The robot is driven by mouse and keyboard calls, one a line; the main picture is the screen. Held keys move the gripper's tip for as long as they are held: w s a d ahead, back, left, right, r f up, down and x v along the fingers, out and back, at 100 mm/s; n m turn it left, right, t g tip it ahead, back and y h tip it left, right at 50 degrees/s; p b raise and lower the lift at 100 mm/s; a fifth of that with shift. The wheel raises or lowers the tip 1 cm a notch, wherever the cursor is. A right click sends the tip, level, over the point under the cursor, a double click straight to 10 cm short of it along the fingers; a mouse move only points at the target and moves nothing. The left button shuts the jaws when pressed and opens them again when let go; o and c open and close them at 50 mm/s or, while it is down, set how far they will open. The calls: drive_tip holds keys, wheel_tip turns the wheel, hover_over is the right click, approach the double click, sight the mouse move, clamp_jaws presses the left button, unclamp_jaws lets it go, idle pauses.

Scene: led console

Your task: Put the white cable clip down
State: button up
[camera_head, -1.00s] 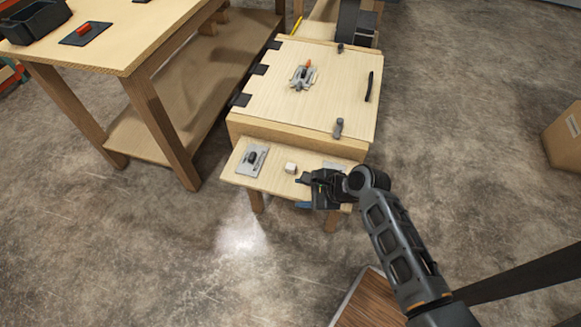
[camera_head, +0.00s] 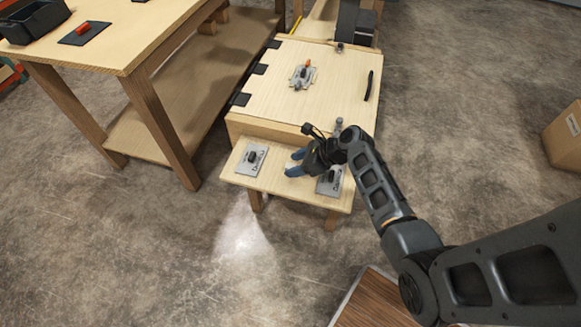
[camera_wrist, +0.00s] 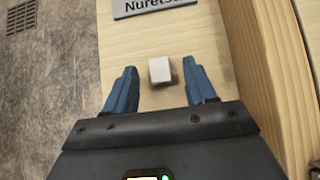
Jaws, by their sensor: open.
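The white cable clip (camera_wrist: 160,70) is a small pale block in the wrist view. It appears to rest on the light wooden shelf (camera_head: 279,186), between and slightly beyond my blue fingertips.
A grey labelled plate with a black part (camera_head: 251,159) lies left on the shelf; a similar plate (camera_head: 331,181) lies right. The wooden console box (camera_head: 310,110) rises behind the shelf, with a grey fixture (camera_head: 302,77) on top. A workbench (camera_head: 110,45) stands at left.

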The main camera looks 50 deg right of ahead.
drive_tip(key=shift+w+a+f, duration=0.1)
drive_tip(key=shift+w+f, duration=0.25)
drive_tip(key=shift+f, duration=0.05)
clamp_jaws()
